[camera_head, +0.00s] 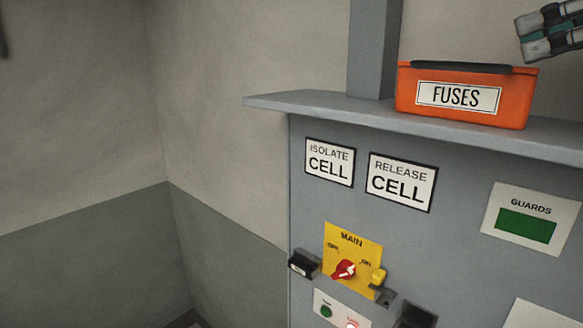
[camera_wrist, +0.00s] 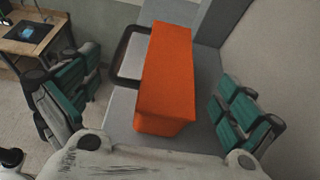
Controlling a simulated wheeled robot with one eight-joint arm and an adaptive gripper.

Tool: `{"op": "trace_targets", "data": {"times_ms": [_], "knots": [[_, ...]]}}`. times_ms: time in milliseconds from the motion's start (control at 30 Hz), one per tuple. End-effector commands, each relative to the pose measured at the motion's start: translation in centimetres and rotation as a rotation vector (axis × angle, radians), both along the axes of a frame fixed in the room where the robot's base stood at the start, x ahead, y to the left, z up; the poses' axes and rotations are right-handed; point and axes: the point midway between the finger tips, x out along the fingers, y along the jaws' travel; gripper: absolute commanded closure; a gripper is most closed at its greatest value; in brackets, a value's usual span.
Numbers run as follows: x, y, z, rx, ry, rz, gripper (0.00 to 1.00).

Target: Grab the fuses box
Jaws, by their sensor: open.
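The fuses box (camera_head: 457,97) is orange with a white FUSES label and a dark handle along its top. It sits on the grey shelf (camera_head: 300,103) on top of the control cabinet. In the wrist view the orange box (camera_wrist: 168,75) lies between the two spread fingers, with its dark handle (camera_wrist: 125,55) on the left side. My gripper (camera_wrist: 160,105) is open, with green-padded fingers on either side of the box and apart from it. In the head view part of my gripper (camera_head: 548,38) shows at the upper right, above and right of the box.
The cabinet front (camera_head: 300,215) below the shelf carries a yellow MAIN switch plate (camera_head: 352,245) and a green GUARDS panel (camera_head: 526,224). A grey post (camera_head: 374,45) rises behind the shelf, left of the box. A wooden table (camera_wrist: 38,40) stands off in the wrist view.

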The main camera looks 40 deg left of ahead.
Motion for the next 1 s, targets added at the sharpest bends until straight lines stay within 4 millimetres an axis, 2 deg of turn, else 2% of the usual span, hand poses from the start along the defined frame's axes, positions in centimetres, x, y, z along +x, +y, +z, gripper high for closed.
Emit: {"op": "trace_targets", "data": {"times_ms": [267, 500, 600, 867, 967, 1000], "knots": [[0.1, 1.8, -0.8, 0.0, 0.0, -0.001, 0.0], [0.2, 4.9, -2.2, 0.0, 0.0, 0.0, 0.0], [0.3, 5.6, -2.5, 0.0, 0.0, -0.001, 0.0], [0.3, 5.9, -2.8, 0.0, -0.001, -0.002, 0.0], [0.3, 5.9, -2.8, 0.0, -0.001, -0.002, 0.18], [0.3, 5.9, -2.7, 0.0, -0.001, -0.002, 0.27]]}}
